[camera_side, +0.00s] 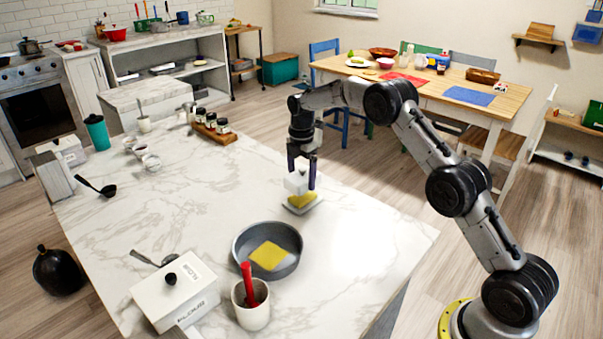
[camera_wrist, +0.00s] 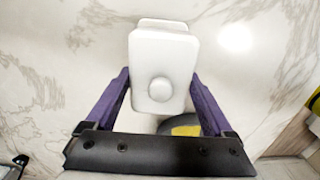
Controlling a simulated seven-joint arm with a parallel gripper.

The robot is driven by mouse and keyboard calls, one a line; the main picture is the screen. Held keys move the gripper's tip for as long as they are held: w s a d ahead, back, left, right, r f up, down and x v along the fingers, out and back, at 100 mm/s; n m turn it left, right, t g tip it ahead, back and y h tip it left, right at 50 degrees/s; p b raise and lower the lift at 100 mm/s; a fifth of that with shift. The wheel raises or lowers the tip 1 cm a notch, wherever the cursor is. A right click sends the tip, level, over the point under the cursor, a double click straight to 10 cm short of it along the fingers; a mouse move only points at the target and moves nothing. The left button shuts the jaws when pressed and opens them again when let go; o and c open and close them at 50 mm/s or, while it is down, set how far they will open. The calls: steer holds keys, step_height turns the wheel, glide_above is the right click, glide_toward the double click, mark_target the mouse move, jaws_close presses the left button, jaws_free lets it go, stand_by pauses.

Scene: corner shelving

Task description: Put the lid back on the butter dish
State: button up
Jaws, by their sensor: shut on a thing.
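My gripper (camera_side: 302,178) is shut on the white butter dish lid (camera_side: 295,183), with its purple fingers on either side. In the wrist view the lid (camera_wrist: 161,60) faces me with its round knob and hangs between the fingers. The butter dish (camera_side: 304,210) is a small white plate on the marble counter, with a yellow block of butter (camera_side: 301,201) on it. The lid is over the dish, just above or at the butter; I cannot tell whether they touch. In the wrist view the lid hides most of the dish, and only a white edge (camera_wrist: 163,24) shows beyond it.
A grey round pan (camera_side: 267,262) with a yellow square inside stands close in front of the dish. A white crock (camera_side: 251,310) with a red-handled tool and a flour box (camera_side: 175,303) are nearer. A spice rack (camera_side: 215,130) stands behind. Counter right of the dish is clear.

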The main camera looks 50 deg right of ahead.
steer(key=shift+f, duration=2.55)
steer(key=o, duration=1.1)
steer(key=shift+r, duration=3.5)
steer(key=shift+c, duration=0.2)
jaws_close()
